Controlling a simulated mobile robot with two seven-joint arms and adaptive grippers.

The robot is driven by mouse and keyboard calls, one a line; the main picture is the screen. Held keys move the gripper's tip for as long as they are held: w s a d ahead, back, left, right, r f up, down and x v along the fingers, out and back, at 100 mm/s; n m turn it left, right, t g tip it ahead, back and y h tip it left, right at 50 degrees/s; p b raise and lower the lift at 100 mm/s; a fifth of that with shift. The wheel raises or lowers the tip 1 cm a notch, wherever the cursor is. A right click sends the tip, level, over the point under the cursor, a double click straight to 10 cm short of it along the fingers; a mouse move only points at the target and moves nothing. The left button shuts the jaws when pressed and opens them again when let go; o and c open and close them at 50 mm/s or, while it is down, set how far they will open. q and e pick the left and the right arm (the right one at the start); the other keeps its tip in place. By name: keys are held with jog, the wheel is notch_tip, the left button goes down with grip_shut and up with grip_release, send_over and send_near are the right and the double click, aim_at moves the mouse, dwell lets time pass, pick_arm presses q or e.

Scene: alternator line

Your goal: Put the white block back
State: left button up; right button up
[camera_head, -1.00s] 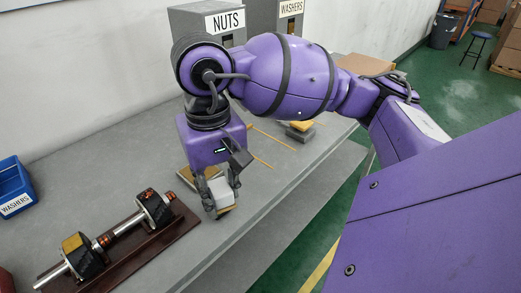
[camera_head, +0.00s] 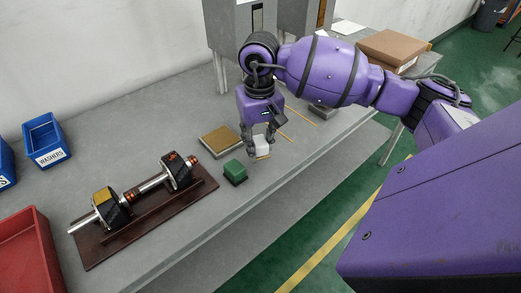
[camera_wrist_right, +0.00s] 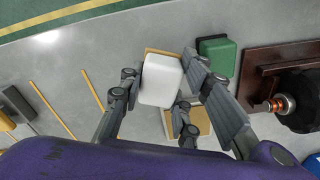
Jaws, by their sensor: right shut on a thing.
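The white block (camera_head: 262,143) is between the fingers of my right gripper (camera_head: 262,139), low over the grey table. In the right wrist view the white block (camera_wrist_right: 161,80) sits between the fingers of the right gripper (camera_wrist_right: 165,82), which is shut on it. A tan edge shows just beyond the block there; I cannot tell whether the two touch. A green block (camera_head: 234,171) stands on the table to the left and nearer the front edge; it also shows in the right wrist view (camera_wrist_right: 216,56). My left gripper is not in view.
A tan-topped plate (camera_head: 219,139) lies left of the gripper. A shaft assembly (camera_head: 150,184) rests on a dark red base (camera_head: 130,238). Blue bins (camera_head: 46,139) and a red bin (camera_head: 28,255) are at left. Grey dispensers (camera_head: 236,25) stand behind. Yellow strips (camera_head: 301,116) mark the table.

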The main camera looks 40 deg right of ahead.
aim_at(260, 152)
jog(key=shift+w+d+f, duration=0.15)
jog(key=shift+f, duration=0.1)
jog(key=shift+w+d+f, duration=0.1)
jog(key=shift+f, duration=0.8)
jog(key=shift+w+d+f, duration=0.1)
jog(key=shift+f, duration=0.75)
jog(key=shift+s, duration=0.1)
jog(key=shift+f, duration=0.15)
jog(key=o, duration=0.7)
jog(key=shift+f, duration=0.15)
jog(key=shift+c, duration=0.2)
jog(key=o, duration=0.4)
jog(key=shift+o, duration=0.2)
notch_tip(260, 152, up, 13)
jog(key=shift+f+b, duration=0.2)
jog(key=shift+b, duration=0.1)
